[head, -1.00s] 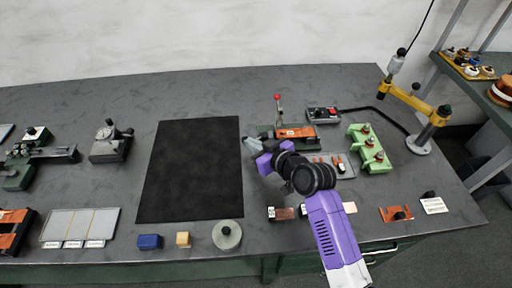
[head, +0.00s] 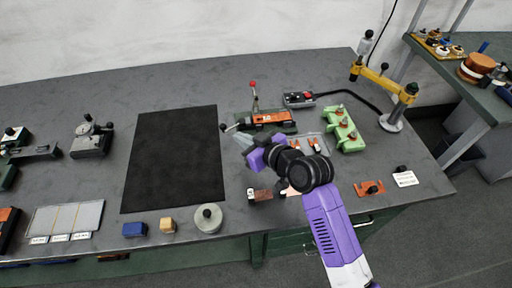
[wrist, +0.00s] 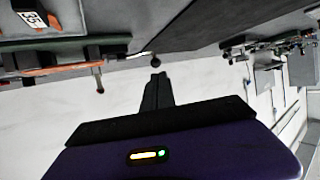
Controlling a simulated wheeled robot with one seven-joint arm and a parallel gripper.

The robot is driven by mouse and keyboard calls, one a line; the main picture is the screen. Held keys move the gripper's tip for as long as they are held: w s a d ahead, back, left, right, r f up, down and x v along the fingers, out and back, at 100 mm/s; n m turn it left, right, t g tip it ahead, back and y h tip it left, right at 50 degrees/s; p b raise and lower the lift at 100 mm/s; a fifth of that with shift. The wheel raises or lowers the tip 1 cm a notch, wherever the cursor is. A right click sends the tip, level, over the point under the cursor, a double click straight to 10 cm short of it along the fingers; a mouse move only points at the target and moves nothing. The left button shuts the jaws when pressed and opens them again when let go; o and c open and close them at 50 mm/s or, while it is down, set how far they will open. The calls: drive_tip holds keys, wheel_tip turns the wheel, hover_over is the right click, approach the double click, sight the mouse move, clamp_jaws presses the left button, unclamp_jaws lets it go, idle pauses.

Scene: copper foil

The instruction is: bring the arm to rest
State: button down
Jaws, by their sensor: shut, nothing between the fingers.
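My gripper (head: 243,142) is on the end of my purple and black arm, above the bench to the right of the black mat. Its fingers are together and hold nothing. In the wrist view the closed fingers (wrist: 157,92) point up the picture against the pale wall. The arm reaches in from the lower right of the head view and hides part of the bench and a small tray under it.
The black mat (head: 174,158) lies left of my gripper. An orange clamp (head: 270,119) with a red-knobbed lever stands just behind it. A green block (head: 343,130) and a yellow jointed stand (head: 384,82) are to the right. A grey disc (head: 208,218) sits near the front edge.

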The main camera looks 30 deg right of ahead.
drive_tip(key=a+v, duration=0.1)
drive_tip(key=v, duration=0.5)
drive_tip(key=shift+s+d+b, duration=0.15)
drive_tip(key=shift+d+b, duration=0.1)
drive_tip(key=shift+b, duration=0.1)
drive_tip(key=s+d+r+m+t+h, duration=0.3)
drive_tip(key=s+d+r+m+t, duration=0.1)
drive_tip(key=r, duration=0.1)
drive_tip(key=s+a+f+g, duration=0.1)
drive_tip(key=s, duration=1.4)
drive_tip(key=s+a+f+n+g, duration=0.1)
drive_tip(key=s+a, duration=0.1)
drive_tip(key=s, duration=1.4)
drive_tip(key=shift+s+a+f, duration=0.2)
drive_tip(key=shift+a+f, duration=0.1)
drive_tip(key=shift+a, duration=0.05)
